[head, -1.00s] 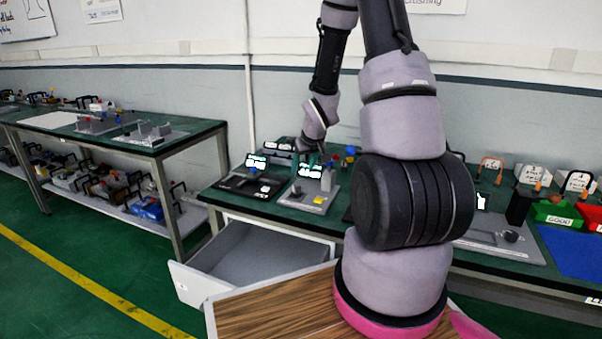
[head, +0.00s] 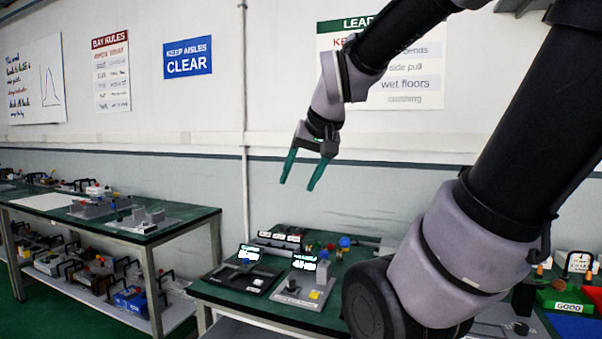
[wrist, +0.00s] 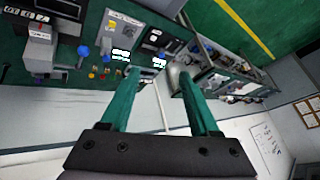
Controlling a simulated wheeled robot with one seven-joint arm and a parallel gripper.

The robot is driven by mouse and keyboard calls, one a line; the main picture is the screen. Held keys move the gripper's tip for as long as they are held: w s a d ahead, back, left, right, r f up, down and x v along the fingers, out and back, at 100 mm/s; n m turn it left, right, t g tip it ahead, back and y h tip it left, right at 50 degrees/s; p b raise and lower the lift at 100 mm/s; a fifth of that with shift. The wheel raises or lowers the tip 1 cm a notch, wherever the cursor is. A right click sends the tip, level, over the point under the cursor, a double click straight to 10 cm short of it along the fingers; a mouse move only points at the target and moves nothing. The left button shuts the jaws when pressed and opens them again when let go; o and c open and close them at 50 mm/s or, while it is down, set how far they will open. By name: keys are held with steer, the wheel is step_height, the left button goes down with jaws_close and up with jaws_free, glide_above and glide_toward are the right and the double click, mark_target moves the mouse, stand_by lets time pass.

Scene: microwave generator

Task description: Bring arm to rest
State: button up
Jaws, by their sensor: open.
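My gripper (head: 300,185) hangs in the air above the bench in the head view, its two green fingers pointing down and spread apart. Nothing is between them. In the wrist view my gripper (wrist: 160,80) also shows open and empty, with the bench and its devices beyond the fingertips. My arm crosses the right side of the head view, raised and bent, and hides part of the bench.
The green-topped bench (head: 225,292) carries small devices with lit screens, including a grey one with a yellow button (head: 314,295). A green bin (head: 566,300) stands at the right. A second bench (head: 190,217) is at the left. Signs hang on the wall.

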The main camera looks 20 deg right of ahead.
steer(key=shift+y, duration=0.5)
steer(key=s, duration=0.1)
steer(key=s+a+r, duration=0.1)
steer(key=s, duration=0.2)
steer(key=shift+s+a+r, duration=0.1)
steer(key=shift+a+r, duration=0.2)
